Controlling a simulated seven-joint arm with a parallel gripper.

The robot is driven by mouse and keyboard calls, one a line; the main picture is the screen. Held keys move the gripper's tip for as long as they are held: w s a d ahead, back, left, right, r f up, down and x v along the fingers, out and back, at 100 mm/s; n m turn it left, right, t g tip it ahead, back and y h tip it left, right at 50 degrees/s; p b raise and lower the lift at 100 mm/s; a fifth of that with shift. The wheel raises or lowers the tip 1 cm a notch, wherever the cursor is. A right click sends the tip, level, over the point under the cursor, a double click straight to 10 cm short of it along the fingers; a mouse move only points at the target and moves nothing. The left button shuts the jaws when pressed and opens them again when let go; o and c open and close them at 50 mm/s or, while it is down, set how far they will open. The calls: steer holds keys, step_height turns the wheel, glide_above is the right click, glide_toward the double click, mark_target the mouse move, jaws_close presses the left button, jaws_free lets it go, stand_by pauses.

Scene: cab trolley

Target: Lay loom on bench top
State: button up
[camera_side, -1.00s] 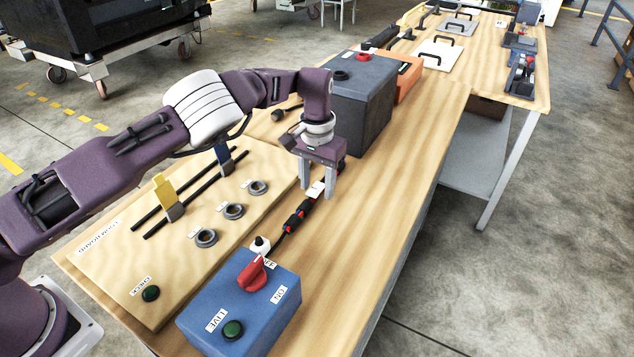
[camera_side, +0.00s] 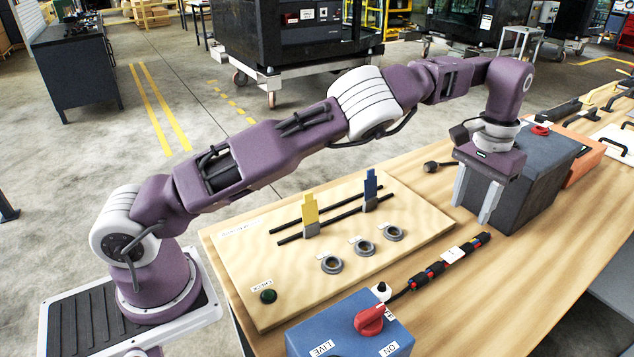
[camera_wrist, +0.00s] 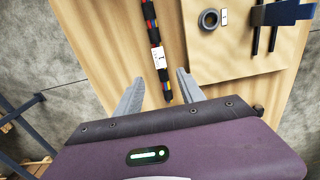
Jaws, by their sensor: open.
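The loom (camera_side: 447,259) is a black bundle with red, blue and yellow bands and a white label. It lies along the bench top (camera_side: 440,315), beside the light board, with a thin black lead running to the blue box. The wrist view also shows the loom (camera_wrist: 153,32), its banded end pointing toward my gripper. My gripper (camera_side: 471,213) is open and empty, fingers pointing down near the loom's far end by the dark box. In the wrist view the fingers (camera_wrist: 159,76) stand either side of that end in the picture; their height above it is unclear.
The dark grey box (camera_side: 535,190) with a red button stands close behind my gripper. The board (camera_side: 240,265) carries two rails, yellow and blue tabs and several rings. The blue box (camera_side: 345,318) with a red knob is at the front. Bare bench lies right of the loom.

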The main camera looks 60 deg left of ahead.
steer(key=s+a+r+n+t+h, duration=0.1)
steer(key=s+a+r, duration=0.25)
steer(key=r, duration=0.35)
steer(key=s+a+r+n+t+h, duration=0.1)
steer(key=s+a+r+n, duration=0.1)
steer(key=a+r, duration=0.3)
steer(key=s+a+r, duration=0.1)
steer(key=s+r, duration=0.6)
steer(key=s, duration=0.4)
steer(key=s+f+m+t+y, duration=0.1)
steer(key=s+f, duration=0.2)
steer(key=s, duration=0.8)
steer(key=s+f+m+t+y, duration=0.1)
steer(key=s+f+m+t, duration=0.1)
steer(key=s, duration=1)
steer(key=shift+a+f+t, duration=0.3)
steer(key=shift+a+f, duration=0.1)
steer(key=shift+f, duration=0.2)
steer(key=shift+w, duration=0.1)
